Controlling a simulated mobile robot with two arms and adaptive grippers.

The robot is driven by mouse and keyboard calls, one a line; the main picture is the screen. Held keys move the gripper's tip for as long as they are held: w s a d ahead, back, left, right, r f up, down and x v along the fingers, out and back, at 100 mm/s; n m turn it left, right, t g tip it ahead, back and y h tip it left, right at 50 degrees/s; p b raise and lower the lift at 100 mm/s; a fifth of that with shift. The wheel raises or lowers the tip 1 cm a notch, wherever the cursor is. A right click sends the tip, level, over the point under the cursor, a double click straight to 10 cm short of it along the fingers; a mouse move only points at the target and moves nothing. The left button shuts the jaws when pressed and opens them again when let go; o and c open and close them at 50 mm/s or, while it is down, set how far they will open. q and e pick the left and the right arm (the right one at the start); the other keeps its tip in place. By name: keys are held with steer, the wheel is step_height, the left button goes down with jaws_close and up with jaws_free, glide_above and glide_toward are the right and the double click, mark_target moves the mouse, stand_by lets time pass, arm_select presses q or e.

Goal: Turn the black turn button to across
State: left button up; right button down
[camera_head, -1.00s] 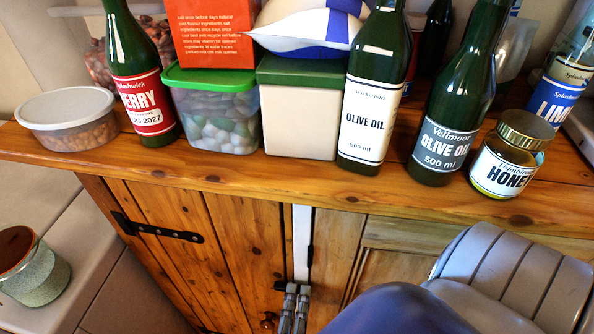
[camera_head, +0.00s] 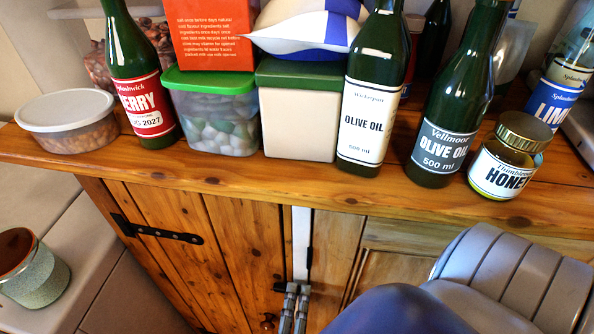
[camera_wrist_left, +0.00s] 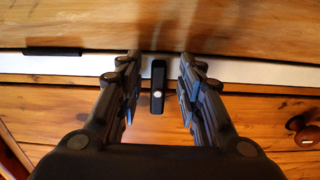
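The black turn button (camera_wrist_left: 157,88) is a short dark bar with a pale screw head, on the wooden cupboard front. In the left wrist view it stands upright in the picture, at right angles to the white strip (camera_wrist_left: 230,71), with its upper end over the strip. My left gripper (camera_wrist_left: 158,64) is open, one finger on each side of the button, with gaps showing between. In the head view my left gripper (camera_head: 291,290) is at the lower middle, in front of the white strip. A small dark piece beside its fingers is probably the button. My right gripper is not in view.
A round wooden knob (camera_wrist_left: 300,124) is near the button. A black strap hinge (camera_head: 158,230) is on the plank door. The wooden top (camera_head: 240,184) above holds bottles, boxes and a honey jar (camera_head: 507,160). A speckled pot (camera_head: 35,275) stands at lower left.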

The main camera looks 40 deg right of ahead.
arm_select(q)
steer(key=v, duration=1.2)
steer(key=w+a+f+m+g+y, duration=0.1)
steer(key=w+a+f+m+y, duration=0.3)
steer(key=f, duration=0.6)
steer(key=a+f+m+g+y, duration=0.1)
steer(key=a+f+g, duration=0.1)
steer(key=a+f, duration=0.7)
steer(key=w+a+f+m+g+y, duration=0.1)
steer(key=a+f+m+y, duration=0.15)
steer(key=f, duration=0.95)
steer(key=s+a+f+m+g+y, duration=0.2)
steer(key=s+a+f+g+y, duration=0.4)
steer(key=s+a+f, duration=0.9)
steer(key=s+a, duration=0.2)
steer(key=a, duration=0.1)
steer(key=shift+s+a+f+m+g, duration=0.2)
steer(key=shift+a+f+m+g, duration=0.1)
steer(key=shift+a+f+m, duration=0.05)
